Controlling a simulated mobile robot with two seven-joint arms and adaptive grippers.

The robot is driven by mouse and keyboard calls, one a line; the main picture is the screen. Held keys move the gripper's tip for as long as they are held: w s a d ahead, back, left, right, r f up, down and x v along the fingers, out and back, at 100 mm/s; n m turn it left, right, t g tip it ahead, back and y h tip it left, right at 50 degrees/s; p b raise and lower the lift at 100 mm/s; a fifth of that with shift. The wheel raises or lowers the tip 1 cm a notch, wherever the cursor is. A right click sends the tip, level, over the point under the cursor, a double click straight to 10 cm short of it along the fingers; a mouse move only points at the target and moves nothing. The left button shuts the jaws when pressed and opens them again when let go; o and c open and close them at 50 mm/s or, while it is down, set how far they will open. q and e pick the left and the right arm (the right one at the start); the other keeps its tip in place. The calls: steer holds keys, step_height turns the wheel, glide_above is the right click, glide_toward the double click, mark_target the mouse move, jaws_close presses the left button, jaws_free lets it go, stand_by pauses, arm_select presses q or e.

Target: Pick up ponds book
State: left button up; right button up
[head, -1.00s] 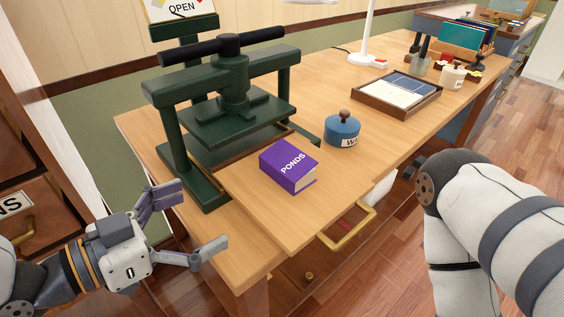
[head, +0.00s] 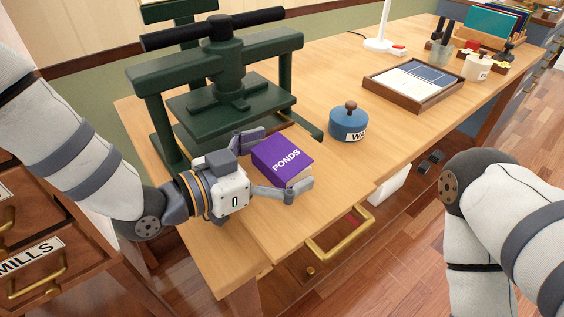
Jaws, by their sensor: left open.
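The purple ponds book (head: 283,160) lies flat on the front part of the wooden desk, its white title facing up. My left gripper (head: 287,158) is open at the book. One finger is at its far left side by the press, the other along its near edge. The book lies between the fingers; I cannot tell whether they touch it. My right arm shows at the right, but its gripper is not clearly in view.
A dark green book press (head: 226,85) stands close behind the book. A blue lidded pot (head: 349,124) stands to its right, and a wooden tray (head: 412,107) lies farther back. A brass drawer handle (head: 342,238) sticks out below the desk edge.

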arm_select(q)
steer(key=shift+w+d, duration=0.1)
steer(key=c, duration=1.2)
